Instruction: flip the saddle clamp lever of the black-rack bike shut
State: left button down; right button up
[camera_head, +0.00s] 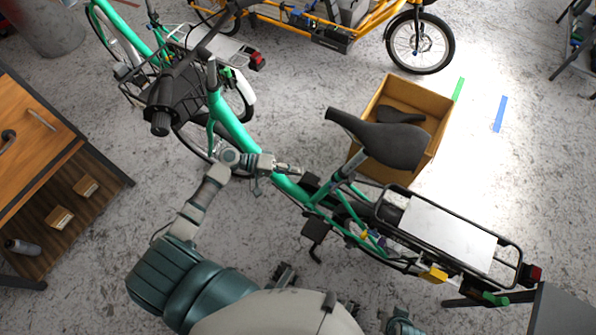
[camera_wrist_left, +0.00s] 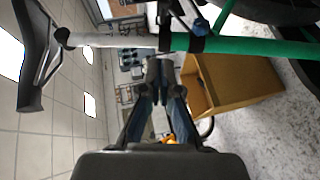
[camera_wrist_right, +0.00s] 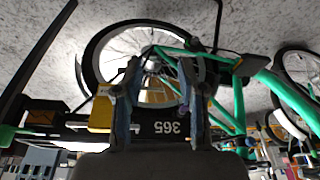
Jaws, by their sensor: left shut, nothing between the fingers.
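The green bike with the black rack (camera_head: 505,245) stands at the right of the head view, its black saddle (camera_head: 395,145) raised on a seat post. My left gripper (camera_head: 292,169) is beside the green frame, just left of the seat post. In the left wrist view its fingers (camera_wrist_left: 161,70) are together and empty, close to the black clamp collar (camera_wrist_left: 165,40) between silver post and green tube. A blue-tipped part (camera_wrist_left: 200,27), possibly the lever, shows beside the collar; whether the fingers touch it I cannot tell. My right gripper (camera_wrist_right: 160,75) is open and empty, facing the bike's rear side.
A cardboard box (camera_head: 440,105) holding another saddle stands behind the bike. A wooden bench (camera_head: 35,130) is at the left. A yellow cargo bike (camera_head: 350,30) is at the back. Floor between bench and bike is clear.

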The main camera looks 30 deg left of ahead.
pick_arm(q)
jog(key=w+d+f, duration=0.1)
jog(key=d+f, duration=0.1)
jog(key=d, duration=0.7)
jog(key=shift+w+d+f, duration=0.2)
jog(key=shift+d+f, duration=0.05)
jog(key=shift+d, duration=0.1)
pick_arm(e)
jog(key=shift+w+a, duration=0.15)
jog(key=shift+w, duration=0.35)
jog(key=shift+s, duration=0.1)
pick_arm(q)
jog(key=shift+a, duration=0.1)
pick_arm(e)
jog(key=shift+s+a, duration=0.2)
jog(key=shift+s, duration=0.05)
